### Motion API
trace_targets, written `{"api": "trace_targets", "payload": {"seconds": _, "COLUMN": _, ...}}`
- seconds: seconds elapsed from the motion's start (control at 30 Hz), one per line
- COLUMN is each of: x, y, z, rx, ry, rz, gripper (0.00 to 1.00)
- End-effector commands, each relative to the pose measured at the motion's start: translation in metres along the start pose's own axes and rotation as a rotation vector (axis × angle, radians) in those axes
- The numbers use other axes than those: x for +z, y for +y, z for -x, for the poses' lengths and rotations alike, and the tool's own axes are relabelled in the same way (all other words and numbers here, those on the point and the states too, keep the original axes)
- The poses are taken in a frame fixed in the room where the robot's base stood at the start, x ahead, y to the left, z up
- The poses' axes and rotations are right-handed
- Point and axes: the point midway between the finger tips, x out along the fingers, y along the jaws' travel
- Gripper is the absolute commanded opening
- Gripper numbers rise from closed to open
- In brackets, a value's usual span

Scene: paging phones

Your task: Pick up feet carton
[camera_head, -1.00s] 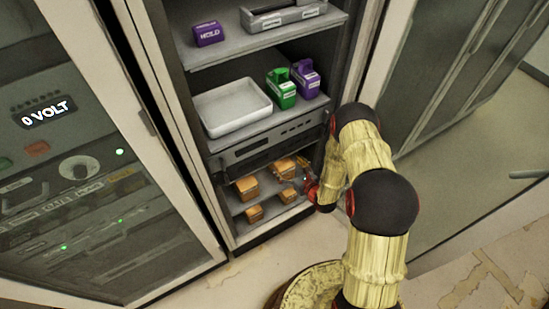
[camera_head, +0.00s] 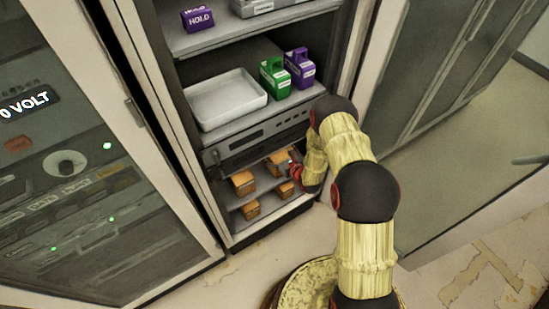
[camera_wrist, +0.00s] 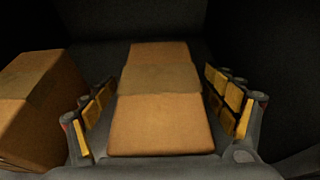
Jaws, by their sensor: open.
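Several orange-brown cartons stand on the lowest shelf of the open cabinet in the head view: back left (camera_head: 243,182), back right (camera_head: 277,159), front left (camera_head: 251,210) and front right (camera_head: 286,189). No label on them is readable, so I cannot tell which is the feet carton. My gripper (camera_head: 294,170) is at the shelf's right side, by the right-hand cartons. In the wrist view my gripper (camera_wrist: 160,88) is open, with its yellow-padded fingers on either side of a carton (camera_wrist: 160,120). Gaps seem to remain at both sides. Another carton (camera_wrist: 40,110) stands to the left.
Above are a white tray (camera_head: 226,99), a green dispenser-like item (camera_head: 276,82), a purple one (camera_head: 300,68) and a purple HOLD box (camera_head: 198,20). A grey rack unit (camera_head: 255,140) sits just over the carton shelf. A glass-fronted cabinet door (camera_head: 75,150) stands left.

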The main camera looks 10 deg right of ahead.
Motion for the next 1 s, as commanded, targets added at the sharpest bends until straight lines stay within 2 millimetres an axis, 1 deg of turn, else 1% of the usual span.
{"api": "trace_targets", "payload": {"seconds": 0.07, "x": 0.0006, "y": -0.0001, "z": 0.0004, "rx": 0.000, "ry": 0.000, "rz": 0.000, "gripper": 0.86}}
{"api": "trace_targets", "payload": {"seconds": 1.0, "x": 0.0003, "y": 0.0001, "z": 0.0007, "rx": 0.000, "ry": 0.000, "rz": 0.000, "gripper": 0.32}}
